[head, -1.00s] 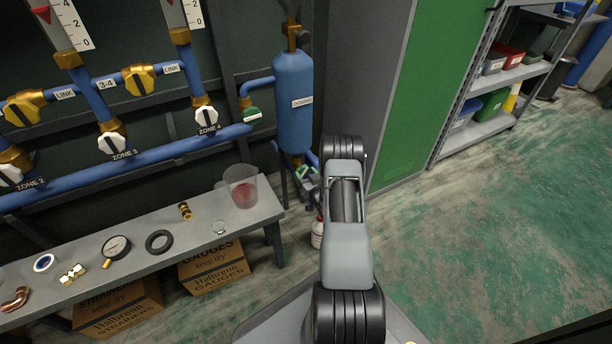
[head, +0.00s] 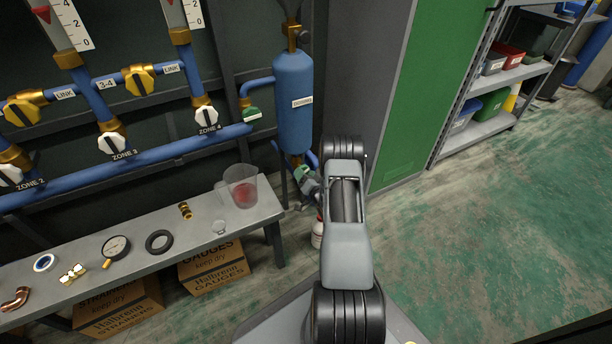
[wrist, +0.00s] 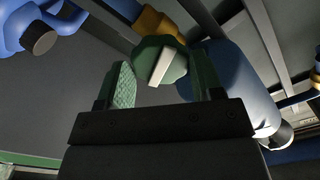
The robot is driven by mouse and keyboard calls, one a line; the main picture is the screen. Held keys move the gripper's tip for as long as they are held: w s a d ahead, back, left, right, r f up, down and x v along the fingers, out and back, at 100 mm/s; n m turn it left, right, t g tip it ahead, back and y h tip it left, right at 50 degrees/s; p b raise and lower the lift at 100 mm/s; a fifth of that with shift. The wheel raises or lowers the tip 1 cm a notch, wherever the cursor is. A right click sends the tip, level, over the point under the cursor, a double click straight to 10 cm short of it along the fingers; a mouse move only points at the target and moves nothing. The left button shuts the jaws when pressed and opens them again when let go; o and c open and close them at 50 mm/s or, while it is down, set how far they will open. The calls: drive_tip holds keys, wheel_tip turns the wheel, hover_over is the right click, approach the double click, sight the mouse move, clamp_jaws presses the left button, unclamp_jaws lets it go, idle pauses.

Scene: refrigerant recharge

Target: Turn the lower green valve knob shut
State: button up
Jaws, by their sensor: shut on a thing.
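The lower green valve knob (wrist: 148,54), with a white bar across its face, sits between the two green-padded fingers of my gripper (wrist: 164,66) in the wrist view. My gripper is shut on it, and the white bar stands slightly tilted. In the head view my gripper (head: 306,180) is at the foot of the blue tank (head: 294,120), mostly behind my arm. An upper green knob (head: 252,114) with a white bar is on the pipe left of the tank.
A grey bench (head: 130,250) at lower left carries a clear cup (head: 240,187) with red content, a gauge (head: 116,246), a black ring and fittings. White zone knobs line the blue pipe (head: 170,152). A grey and green cabinet (head: 415,95) stands right of the tank. The floor at right is clear.

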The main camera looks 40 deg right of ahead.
drive_tip(key=shift+f, duration=0.1)
drive_tip(key=m, duration=0.3)
drive_tip(key=o, duration=0.9)
drive_tip(key=shift+m, duration=0.4)
drive_tip(key=s, duration=0.2)
drive_tip(key=s+p, duration=0.1)
drive_tip(key=s, duration=0.1)
drive_tip(key=s+a, duration=0.1)
drive_tip(key=s, duration=0.2)
drive_tip(key=shift+p, duration=0.3)
